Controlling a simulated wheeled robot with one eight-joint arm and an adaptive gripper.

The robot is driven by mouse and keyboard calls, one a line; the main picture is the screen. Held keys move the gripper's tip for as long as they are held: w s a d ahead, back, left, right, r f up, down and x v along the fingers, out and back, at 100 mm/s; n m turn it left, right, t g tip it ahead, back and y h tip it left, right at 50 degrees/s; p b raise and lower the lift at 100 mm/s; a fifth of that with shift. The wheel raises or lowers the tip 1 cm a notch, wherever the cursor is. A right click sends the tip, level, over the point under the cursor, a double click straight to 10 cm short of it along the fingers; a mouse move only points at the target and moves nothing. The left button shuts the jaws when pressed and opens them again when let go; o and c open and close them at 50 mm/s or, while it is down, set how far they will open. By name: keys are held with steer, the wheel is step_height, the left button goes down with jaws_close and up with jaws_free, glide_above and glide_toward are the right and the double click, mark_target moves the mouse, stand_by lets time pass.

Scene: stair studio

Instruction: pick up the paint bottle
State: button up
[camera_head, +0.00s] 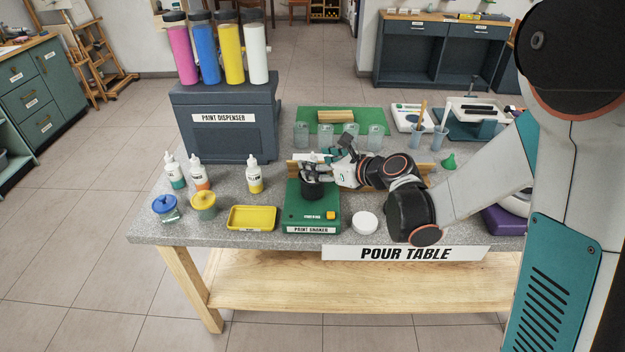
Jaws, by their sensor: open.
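Three white squeeze paint bottles with pointed tips stand upright on the table's left half: one with a teal band (175,173), one with an orange-red band (200,174) and one with a yellow band (254,176). My gripper (316,170) is open, reaching in from the right, right above the black cup (312,190) on the green paint shaker (304,215). A small white tip shows among the fingers; it may belong to another bottle in the cup, but the fingers hide most of it. I cannot tell whether they touch it.
The pour table (150,226) also holds a yellow tray (252,218), blue-lidded (164,204) and yellow-lidded (203,201) jars, and a white round lid (365,223). The paint dispenser (225,125) stands back left. Clear cups (376,136) stand behind my gripper.

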mark_target(312, 158)
steer(key=b+x, duration=0.1)
steer(key=x, duration=0.2)
steer(key=shift+w+f, duration=0.15)
steer(key=shift+w, duration=0.05)
jaws_close()
